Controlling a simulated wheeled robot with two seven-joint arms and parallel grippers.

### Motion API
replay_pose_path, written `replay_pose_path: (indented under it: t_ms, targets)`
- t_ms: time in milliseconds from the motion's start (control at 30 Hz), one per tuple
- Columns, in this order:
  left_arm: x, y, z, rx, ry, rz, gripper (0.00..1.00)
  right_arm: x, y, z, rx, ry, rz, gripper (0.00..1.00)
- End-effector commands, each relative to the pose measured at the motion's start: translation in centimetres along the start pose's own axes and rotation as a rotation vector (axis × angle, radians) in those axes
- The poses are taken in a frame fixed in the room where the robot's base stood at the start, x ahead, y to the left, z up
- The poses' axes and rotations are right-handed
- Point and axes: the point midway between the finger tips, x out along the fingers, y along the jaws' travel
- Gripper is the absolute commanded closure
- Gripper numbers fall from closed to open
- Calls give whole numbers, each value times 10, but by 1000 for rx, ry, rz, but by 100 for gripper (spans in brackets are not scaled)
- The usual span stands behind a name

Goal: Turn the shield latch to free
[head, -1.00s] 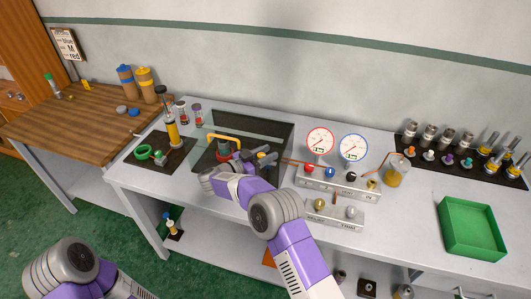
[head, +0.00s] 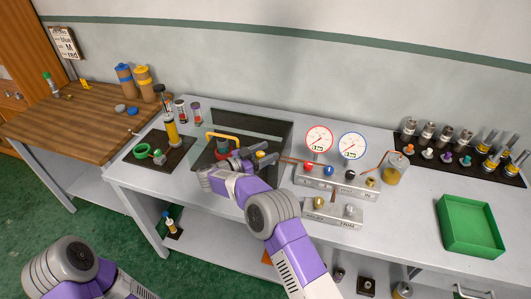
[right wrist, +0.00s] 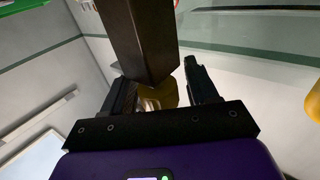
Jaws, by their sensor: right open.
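The shield (head: 273,128) is a dark see-through box on the grey bench, with a yellow handle (head: 223,136) at its left part. My right gripper (head: 267,155) is open at the shield's front right in the head view. In the right wrist view its two dark fingers (right wrist: 163,92) stand apart on either side of a small brass-coloured piece (right wrist: 168,92). A dark square post (right wrist: 143,40) covers part of that piece. I cannot tell whether the piece is the latch, or whether the fingers touch it. My left arm shows at the lower left, its gripper out of view.
Right of the shield stand a valve block (head: 337,183) with red and blue gauges (head: 319,139) and a lower block (head: 333,212). A green clamp (head: 142,151) and a pump (head: 171,130) are at left. A green tray (head: 470,251) lies at far right.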

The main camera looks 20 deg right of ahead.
Motion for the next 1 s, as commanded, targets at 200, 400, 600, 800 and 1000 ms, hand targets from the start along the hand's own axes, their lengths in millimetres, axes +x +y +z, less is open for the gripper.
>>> replay_pose_path:
  t_ms: [200,400,600,800,1000]
  targets:
    - [0,0,0,0,0,0,57,-12,-1,0,-1,-1,-3,42]
    - [-2,1,0,0,0,0,57,-46,-1,0,0,0,-4,42]
    - [-2,1,0,0,0,0,57,-71,0,0,0,0,-1,42]
    - [-2,1,0,0,0,0,57,-76,0,0,-1,0,0,42]
    - [-2,1,0,0,0,0,57,-76,0,0,0,0,0,42]
